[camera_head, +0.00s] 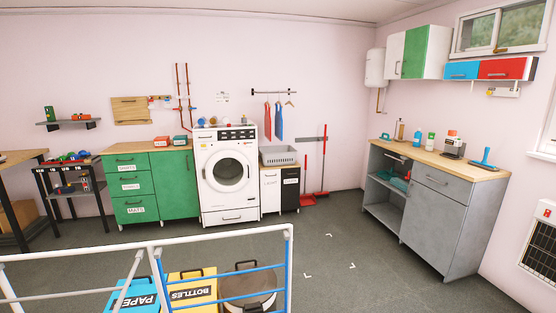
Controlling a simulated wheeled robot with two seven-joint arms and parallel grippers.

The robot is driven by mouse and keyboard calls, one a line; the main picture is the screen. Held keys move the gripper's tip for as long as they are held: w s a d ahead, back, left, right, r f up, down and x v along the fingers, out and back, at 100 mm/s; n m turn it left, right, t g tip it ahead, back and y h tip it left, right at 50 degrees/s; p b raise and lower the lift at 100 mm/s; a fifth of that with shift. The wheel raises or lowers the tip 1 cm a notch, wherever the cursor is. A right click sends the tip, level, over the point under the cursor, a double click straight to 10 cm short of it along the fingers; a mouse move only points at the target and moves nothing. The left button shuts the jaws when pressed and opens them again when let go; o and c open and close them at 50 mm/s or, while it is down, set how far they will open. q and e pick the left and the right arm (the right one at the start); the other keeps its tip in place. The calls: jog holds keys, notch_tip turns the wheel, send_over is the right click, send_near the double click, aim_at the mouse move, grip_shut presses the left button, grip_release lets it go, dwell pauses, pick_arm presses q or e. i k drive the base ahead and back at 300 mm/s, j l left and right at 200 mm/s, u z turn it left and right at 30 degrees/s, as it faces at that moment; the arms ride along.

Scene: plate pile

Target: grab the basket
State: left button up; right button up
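A grey basket (278,155) sits on top of a small low cabinet (270,188) with white and dark fronts, just right of the washing machine. It is upright, with slotted sides, and looks empty from here. Nothing is touching it from the front. Neither of my grippers shows in the head view.
A white washing machine (226,175) stands left of the basket. A red broom and dustpan (308,199) stand to its right. A white and blue rail (200,275) crosses the foreground, with paper and bottles bins (193,290) behind it. The grey floor (340,235) in the middle is mostly clear.

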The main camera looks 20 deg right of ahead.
aim_at(283, 155)
jog(key=l+z, duration=0.3)
jog(key=i+l+z, duration=0.1)
jog(key=l+z, duration=0.25)
jog(key=i+l+z, duration=0.45)
jog(key=l, duration=0.35)
jog(key=i+l+z, duration=0.5)
jog(key=i+u, duration=0.35)
jog(key=i+l+u, duration=0.1)
jog(key=i+u, duration=0.25)
jog(key=i, duration=0.2)
jog(key=i+l+u, duration=0.2)
jog(key=i+u, duration=0.2)
jog(key=i+z, duration=0.2)
jog(key=i, duration=0.4)
jog(key=i+j+z, duration=0.15)
jog(key=i, duration=0.4)
jog(key=i+j+z, duration=0.2)
jog(key=i, duration=0.4)
jog(key=i+l+u, duration=0.1)
jog(key=i, duration=0.4)
jog(key=i+l, duration=0.2)
jog(key=i, duration=0.25)
jog(key=i+l+u, duration=0.15)
jog(key=i, duration=0.3)
